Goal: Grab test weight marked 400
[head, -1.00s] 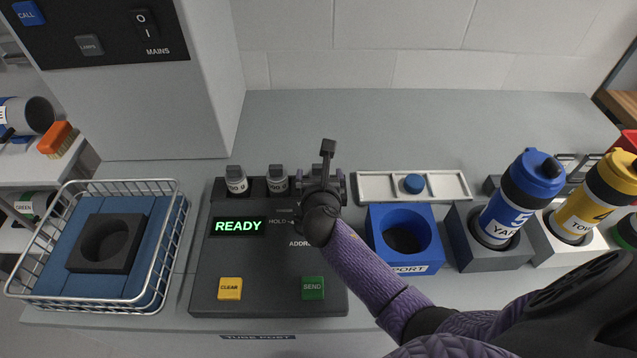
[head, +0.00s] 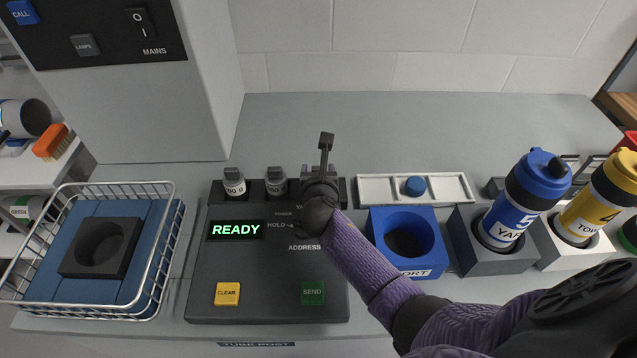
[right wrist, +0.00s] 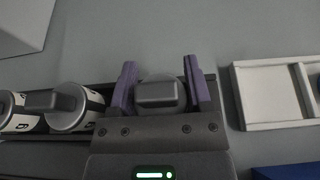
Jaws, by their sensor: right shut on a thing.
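Two grey test weights with white label bands, a left one (head: 234,183) and a middle one (head: 276,181), stand in the dark rack behind the console. Their labels are too small to read surely. In the right wrist view they show at the left, the middle one (right wrist: 72,108) nearer my gripper. My right gripper (head: 320,172) is at the rack's right end. In the right wrist view my right gripper (right wrist: 160,88) is shut on a third test weight (right wrist: 158,93), its grey top between the purple fingers. Its label is hidden. My left gripper is out of view.
The console (head: 265,265) shows READY, with yellow and green buttons. A wire basket (head: 165,250) with a dark ring block stands left. A white tray (head: 445,188), the blue port (head: 405,215) and bottles in holders are right. The counter behind is clear.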

